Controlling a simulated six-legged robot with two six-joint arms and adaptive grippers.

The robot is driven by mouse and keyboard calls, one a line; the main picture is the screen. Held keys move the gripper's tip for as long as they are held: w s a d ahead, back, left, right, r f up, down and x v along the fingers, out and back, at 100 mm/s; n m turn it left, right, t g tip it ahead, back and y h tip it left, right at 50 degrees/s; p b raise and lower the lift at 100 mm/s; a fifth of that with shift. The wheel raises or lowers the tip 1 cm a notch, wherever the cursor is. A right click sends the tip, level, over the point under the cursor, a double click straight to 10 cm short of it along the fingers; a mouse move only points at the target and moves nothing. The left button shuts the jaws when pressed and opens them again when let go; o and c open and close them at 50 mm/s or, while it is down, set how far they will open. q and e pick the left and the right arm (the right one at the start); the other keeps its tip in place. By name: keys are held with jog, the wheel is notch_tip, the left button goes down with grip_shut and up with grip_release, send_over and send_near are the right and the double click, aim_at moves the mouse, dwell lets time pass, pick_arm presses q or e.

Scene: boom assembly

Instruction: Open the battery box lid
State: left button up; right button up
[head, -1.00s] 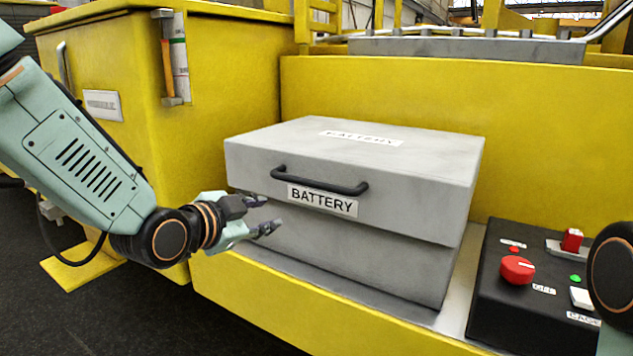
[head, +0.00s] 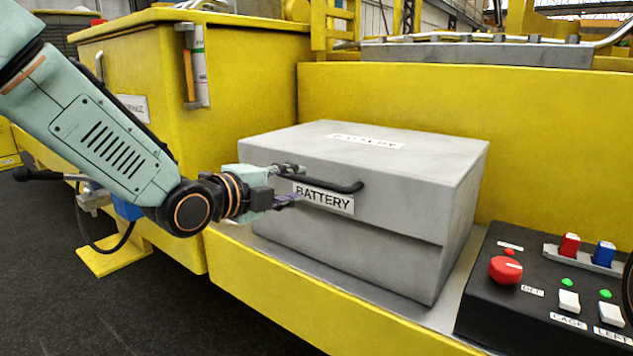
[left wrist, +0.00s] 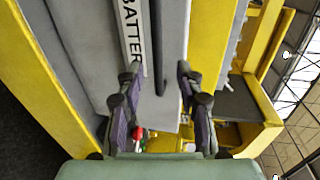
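The grey battery box (head: 345,250) stands on a yellow ledge with its lid (head: 400,160) closed. A black bar handle (head: 335,186) runs along the lid's front, above a white BATTERY label (head: 325,198). My left gripper (head: 293,184) is open at the handle's left end, one finger above and one below it. In the left wrist view, the handle (left wrist: 157,45) lies between the two spread fingertips (left wrist: 158,80), and the label (left wrist: 133,35) is beside it. I cannot tell whether a finger touches the handle. My right gripper is out of view.
A black control panel (head: 520,325) with a red knob (head: 506,270), switches and white buttons stands right of the box. A yellow cabinet (head: 240,90) rises at the left, and a yellow wall (head: 540,150) stands behind the box. Dark floor lies at the lower left.

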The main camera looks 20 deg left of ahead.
aim_at(310, 181)
pick_arm(q)
jog(key=w, duration=0.2)
jog(key=w+f, duration=0.1)
jog(key=w, duration=0.1)
jog(key=shift+a+f+p, duration=0.1)
jog(key=shift+p, duration=0.2)
jog(key=x, duration=0.3)
jog(key=shift+d, duration=0.35)
jog(key=shift+w+d, duration=0.1)
jog(key=shift+d, duration=0.2)
jog(key=shift+w+a, duration=0.1)
jog(key=shift+a, duration=0.4)
jog(key=shift+c, duration=0.2)
jog(key=shift+f, duration=0.1)
jog(key=shift+c, duration=0.8)
jog(key=shift+d, duration=0.45)
jog(key=c, duration=0.5)
jog(key=shift+a, duration=0.15)
grip_shut()
